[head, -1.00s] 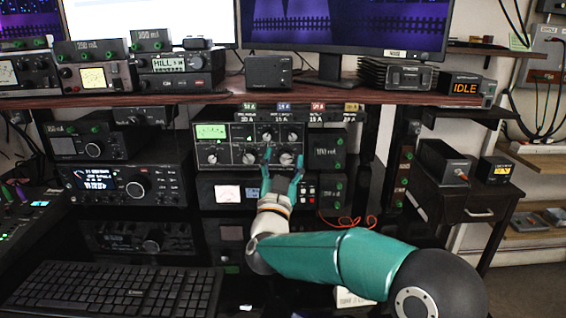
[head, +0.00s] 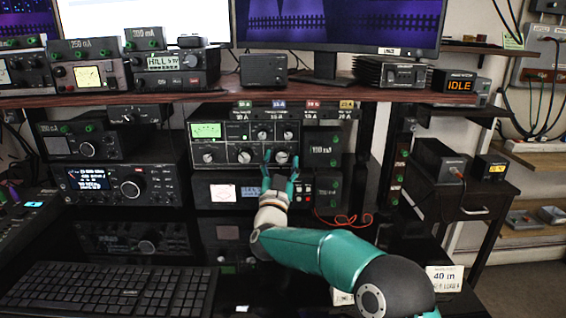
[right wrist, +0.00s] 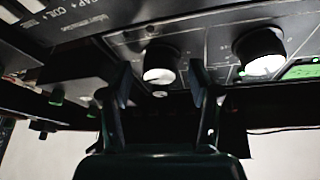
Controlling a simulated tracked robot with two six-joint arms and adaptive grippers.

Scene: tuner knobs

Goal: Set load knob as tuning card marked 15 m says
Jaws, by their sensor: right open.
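The tuner (head: 225,145) is a dark panel with a green-lit meter and several white-faced knobs. My right gripper (head: 280,168) is open, with its teal fingers in front of the lower right knob (head: 281,157). In the right wrist view the gripper (right wrist: 160,88) is open and empty. A white-faced knob (right wrist: 160,72) shows between and beyond its fingertips, with no clear contact. Which knob is the load knob I cannot read. A card marked 40 m (head: 445,279) stands at the lower right. Another card (head: 342,297) is mostly hidden by my right arm. I can read no 15 m card.
A second knob (right wrist: 262,52) sits beside the first in the right wrist view. Small tags (head: 279,106) hang above the tuner under the shelf edge (head: 200,99). A radio (head: 120,184) is at left, a keyboard (head: 110,290) in front. An orange cable (head: 345,219) lies right of the gripper.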

